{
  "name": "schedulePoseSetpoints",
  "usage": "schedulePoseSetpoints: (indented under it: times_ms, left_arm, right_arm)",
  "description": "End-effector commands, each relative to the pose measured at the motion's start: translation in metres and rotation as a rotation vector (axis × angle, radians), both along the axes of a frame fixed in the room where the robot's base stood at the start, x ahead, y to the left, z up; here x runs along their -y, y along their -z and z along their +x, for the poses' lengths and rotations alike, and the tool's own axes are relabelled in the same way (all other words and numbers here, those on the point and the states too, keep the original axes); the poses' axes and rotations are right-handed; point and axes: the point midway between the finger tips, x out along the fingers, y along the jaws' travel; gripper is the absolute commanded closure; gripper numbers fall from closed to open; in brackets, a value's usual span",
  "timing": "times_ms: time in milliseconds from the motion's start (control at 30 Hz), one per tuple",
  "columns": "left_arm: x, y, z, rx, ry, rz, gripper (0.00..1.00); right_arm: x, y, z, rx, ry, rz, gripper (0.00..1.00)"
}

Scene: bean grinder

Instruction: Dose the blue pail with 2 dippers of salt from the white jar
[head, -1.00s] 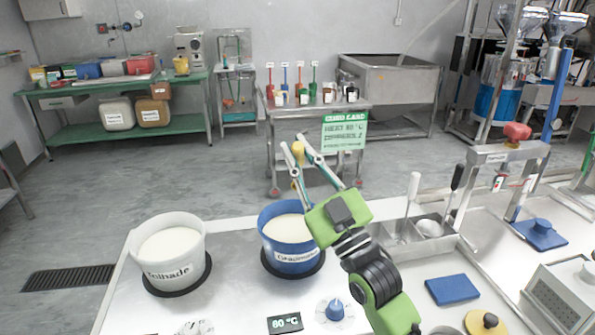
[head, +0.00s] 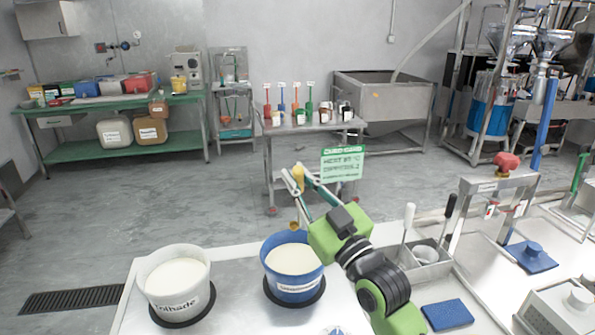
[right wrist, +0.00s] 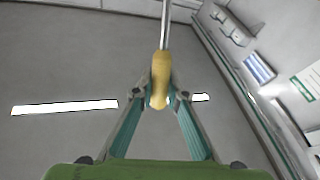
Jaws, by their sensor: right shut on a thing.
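The blue pail (head: 298,290) stands on the front counter and holds a white content. My right gripper (head: 297,179) is shut on a yellow handle (right wrist: 160,80), apart from the pail and above its far rim in the head picture. A thin metal shaft (right wrist: 166,25) runs from the handle in the right wrist view; its far end is out of that frame. A small yellowish piece (head: 295,224) shows below the fingers. Small light jars (head: 300,117) stand on the far cart; I cannot tell which is the salt jar. My left gripper is not in view.
A white pail (head: 180,306) with white content stands left of the blue pail. A steel holder with upright-handled tools (head: 425,262) is to the right, near a blue pad (head: 447,314). The steel cart (head: 330,127) carries several coloured scoops. Open floor lies between.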

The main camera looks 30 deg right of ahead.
Motion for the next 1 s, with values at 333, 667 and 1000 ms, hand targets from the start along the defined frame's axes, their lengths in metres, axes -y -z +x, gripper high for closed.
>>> schedulePoseSetpoints:
  times_ms: [333, 667, 1000]
  left_arm:
    - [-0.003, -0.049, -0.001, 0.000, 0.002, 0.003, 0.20]
    - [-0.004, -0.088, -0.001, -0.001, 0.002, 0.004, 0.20]
    - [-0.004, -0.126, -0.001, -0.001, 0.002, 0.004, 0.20]
  right_arm:
    - [0.011, -0.017, 0.019, -0.107, 0.001, 0.063, 1.00]
    - [0.022, -0.025, 0.037, -0.209, 0.001, 0.121, 1.00]
    - [0.032, -0.033, 0.055, -0.308, 0.001, 0.180, 1.00]
